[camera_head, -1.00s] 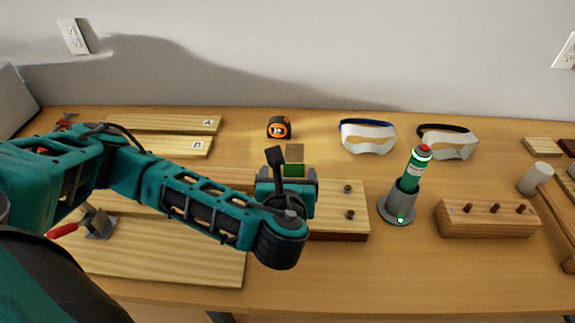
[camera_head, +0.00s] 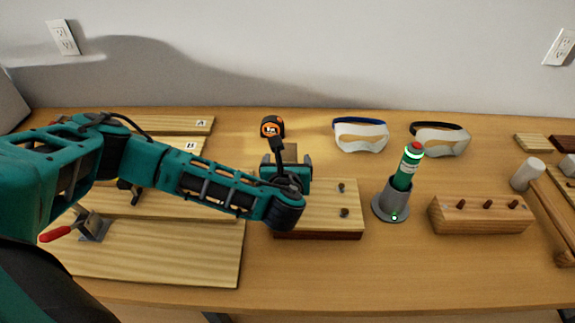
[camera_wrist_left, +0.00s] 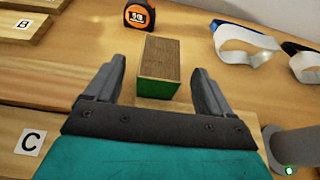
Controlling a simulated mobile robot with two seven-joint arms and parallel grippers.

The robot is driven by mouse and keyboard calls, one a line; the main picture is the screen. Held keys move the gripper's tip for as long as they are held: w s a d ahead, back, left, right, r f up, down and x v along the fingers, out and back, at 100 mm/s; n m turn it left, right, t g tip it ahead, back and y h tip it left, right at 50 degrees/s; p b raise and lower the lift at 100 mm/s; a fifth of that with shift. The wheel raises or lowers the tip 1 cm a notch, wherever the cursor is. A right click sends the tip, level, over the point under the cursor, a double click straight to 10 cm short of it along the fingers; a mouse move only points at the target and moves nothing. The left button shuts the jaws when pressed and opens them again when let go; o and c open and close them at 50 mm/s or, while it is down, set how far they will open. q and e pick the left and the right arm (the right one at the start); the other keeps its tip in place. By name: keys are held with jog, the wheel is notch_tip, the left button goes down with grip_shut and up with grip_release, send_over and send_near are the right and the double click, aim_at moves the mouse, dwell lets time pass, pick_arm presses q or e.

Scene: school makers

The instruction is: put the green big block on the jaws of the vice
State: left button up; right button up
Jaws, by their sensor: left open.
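The green big block (camera_wrist_left: 158,68) has a brown wood-like top and a green near face. It sits on the table between the fingers of my left gripper (camera_wrist_left: 160,72). The gripper is open, with a small gap on each side of the block. In the head view my left gripper (camera_head: 286,163) covers most of the block, and only part of its brown top (camera_head: 290,151) shows. I cannot make out the vice in these views. My right gripper is not in view.
A tape measure (camera_head: 272,127) stands just behind the block. A wooden board with pegs (camera_head: 325,202) lies in front. A grey holder with a green tube (camera_head: 393,203) and white goggles (camera_head: 360,136) are to the right. Lettered boards (camera_head: 165,125) and a red-handled clamp (camera_head: 92,226) are left.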

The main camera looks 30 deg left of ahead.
aim_at(290, 155)
pick_arm(q)
jog(key=shift+x, duration=1.2)
jog(key=shift+c, duration=0.3)
jog(key=c, duration=1)
jog(key=shift+c, duration=1)
